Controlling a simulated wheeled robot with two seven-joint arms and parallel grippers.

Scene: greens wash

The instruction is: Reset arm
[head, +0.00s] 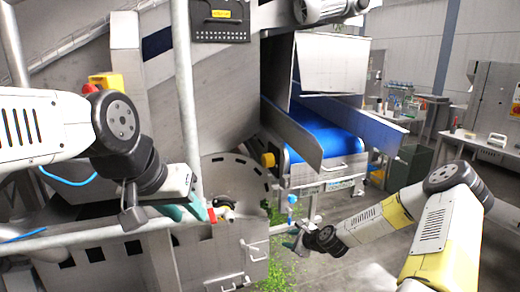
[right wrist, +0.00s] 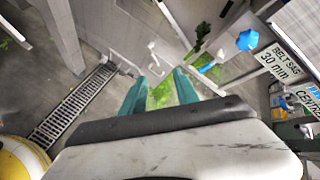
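My left gripper (head: 190,210) is at the left, beside the pale upright post and above the grey machine's edge. Its teal fingers are partly visible, and their gap is unclear. My right gripper (head: 293,238) is low in the middle, in front of the machine's side and the green leaves (head: 279,270) on the floor. In the right wrist view its two teal fingers (right wrist: 160,90) stand apart, with nothing held between them. Leaves on the floor (right wrist: 161,94) show through the gap.
A blue conveyor belt (head: 325,140) with metal side guards lies behind my right gripper. A metal post (head: 186,100) stands near my left arm. A floor drain grate (right wrist: 75,105) shows in the right wrist view, with a blue knob (right wrist: 247,40) at right. Grey floor is open at lower right.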

